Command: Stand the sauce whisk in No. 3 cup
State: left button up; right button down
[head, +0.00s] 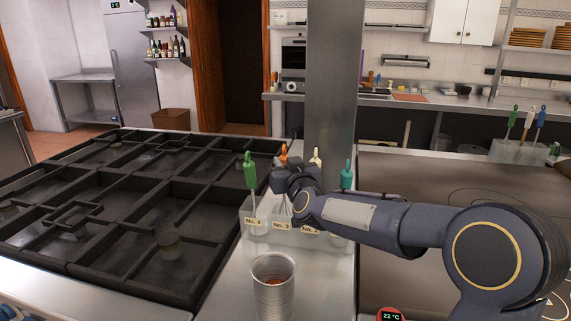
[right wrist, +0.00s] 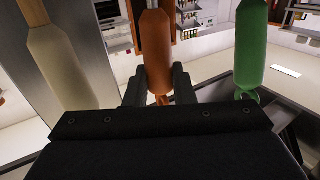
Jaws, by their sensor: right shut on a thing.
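My right gripper (head: 284,170) is shut on the orange handle (head: 283,151) of a tool whose thin wires show below the gripper, so it looks like the sauce whisk. In the right wrist view the orange handle (right wrist: 157,50) stands between the two fingers (right wrist: 157,88). The whisk is roughly upright at No. 3 cup (head: 281,226) in the clear holder. The gripper hides its middle, and I cannot tell how deep its lower end is in the cup. My left gripper is not in view.
A green-handled tool (head: 250,170) stands in No. 4 cup, left of the whisk. A cream-handled tool (head: 316,158) and a teal-handled tool (head: 347,176) stand to the right. A metal cup (head: 273,285) stands in front. The black grill (head: 130,215) lies left.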

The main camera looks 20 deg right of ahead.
jog(key=shift+f, duration=0.15)
jog(key=c, duration=1.1)
grip_release()
jog(key=shift+c, duration=0.2)
jog(key=s+a, duration=0.1)
jog(key=s, duration=0.6)
jog(key=shift+s, duration=0.4)
jog(key=shift+a, duration=0.1)
